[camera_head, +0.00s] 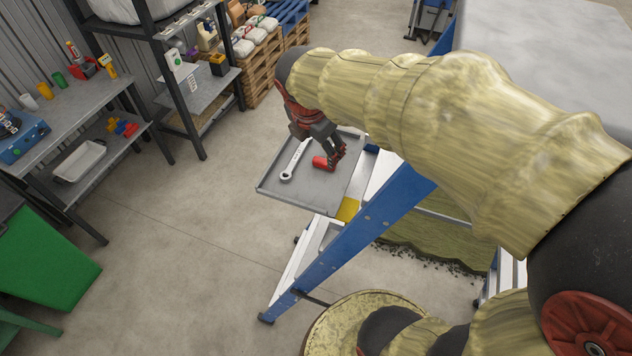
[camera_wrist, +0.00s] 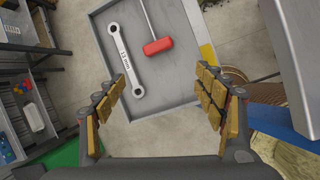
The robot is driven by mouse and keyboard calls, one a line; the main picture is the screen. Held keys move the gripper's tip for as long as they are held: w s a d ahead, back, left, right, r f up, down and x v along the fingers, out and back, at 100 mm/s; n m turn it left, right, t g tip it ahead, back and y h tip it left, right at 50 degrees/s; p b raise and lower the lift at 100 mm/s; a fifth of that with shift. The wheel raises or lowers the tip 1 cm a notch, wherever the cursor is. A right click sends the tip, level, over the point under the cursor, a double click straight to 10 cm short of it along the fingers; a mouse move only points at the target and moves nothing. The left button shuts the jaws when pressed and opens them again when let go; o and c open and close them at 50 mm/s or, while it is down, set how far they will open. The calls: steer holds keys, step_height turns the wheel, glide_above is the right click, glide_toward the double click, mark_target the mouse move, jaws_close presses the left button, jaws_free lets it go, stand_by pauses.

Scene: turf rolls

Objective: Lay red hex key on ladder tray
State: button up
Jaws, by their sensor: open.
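The red hex key (camera_wrist: 158,46) lies on the grey ladder tray (camera_wrist: 180,92), its thick red handle near the middle and its thin shaft running to the top of the wrist view. In the head view the red handle (camera_head: 321,162) shows on the tray (camera_head: 310,195), partly hidden behind my fingers; the shaft is not clear there. My gripper (camera_head: 338,153) is above the tray's right part, pointing down. In the wrist view its padded fingers (camera_wrist: 160,84) are wide apart with nothing between them. The handle is beyond the fingertips.
A spanner (camera_wrist: 124,60) lies on the tray left of the hex key. The tray has a raised rim and sits on a blue ladder (camera_head: 365,232). A shelf (camera_head: 195,95) and a workbench (camera_head: 75,120) stand at the left. Floor between is clear.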

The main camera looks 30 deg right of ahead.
steer(key=s+a+r+m+t+y, duration=0.1)
steer(key=s+a+m, duration=0.4)
steer(key=m, duration=0.5)
steer(key=s+a+r+m+t+y, duration=0.1)
steer(key=s+a+m, duration=0.3)
steer(key=s+m, duration=0.6)
steer(key=shift+s+a+r+m+y, duration=0.25)
steer(key=shift+a+r+m+y, duration=0.2)
steer(key=shift+r+m, duration=0.25)
